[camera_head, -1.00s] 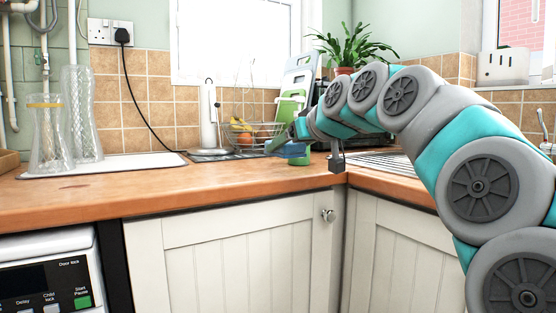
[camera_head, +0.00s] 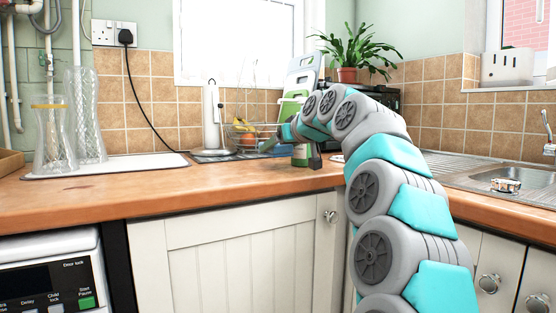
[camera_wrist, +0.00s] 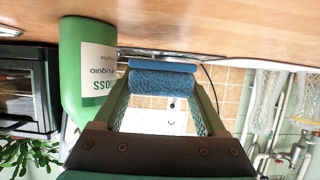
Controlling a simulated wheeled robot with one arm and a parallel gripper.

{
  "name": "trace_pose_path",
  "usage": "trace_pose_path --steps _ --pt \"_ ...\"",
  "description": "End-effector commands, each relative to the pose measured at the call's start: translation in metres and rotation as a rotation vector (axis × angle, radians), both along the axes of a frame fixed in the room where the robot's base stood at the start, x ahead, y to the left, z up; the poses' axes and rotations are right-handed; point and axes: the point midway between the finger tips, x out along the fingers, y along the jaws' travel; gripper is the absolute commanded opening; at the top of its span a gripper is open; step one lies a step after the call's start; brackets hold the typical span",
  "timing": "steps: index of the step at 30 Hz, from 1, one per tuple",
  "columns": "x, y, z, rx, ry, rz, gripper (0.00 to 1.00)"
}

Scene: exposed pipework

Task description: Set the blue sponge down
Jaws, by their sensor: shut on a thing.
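The blue sponge (camera_wrist: 162,82) is held between the two fingertips of my gripper (camera_wrist: 162,92) in the wrist view, which shows the room upside down. The gripper is shut on it. In the head view only a small blue bit of the sponge (camera_head: 268,145) shows beside my gripper (camera_head: 284,137), in front of the wire basket. The wooden worktop (camera_wrist: 200,25) is close to the sponge; I cannot tell whether they touch.
A green labelled bottle (camera_wrist: 88,70) stands close beside my gripper; it also shows in the head view (camera_head: 300,155). A wire fruit basket (camera_head: 243,137) and paper towel holder (camera_head: 211,120) stand behind. The worktop (camera_head: 150,190) is clear at front left.

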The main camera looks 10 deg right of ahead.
Motion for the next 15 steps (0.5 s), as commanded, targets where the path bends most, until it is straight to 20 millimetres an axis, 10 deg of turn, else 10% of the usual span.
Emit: trace_pose_path --steps 15 --pt "-0.001 0.000 -0.034 -0.001 0.001 0.001 0.22"
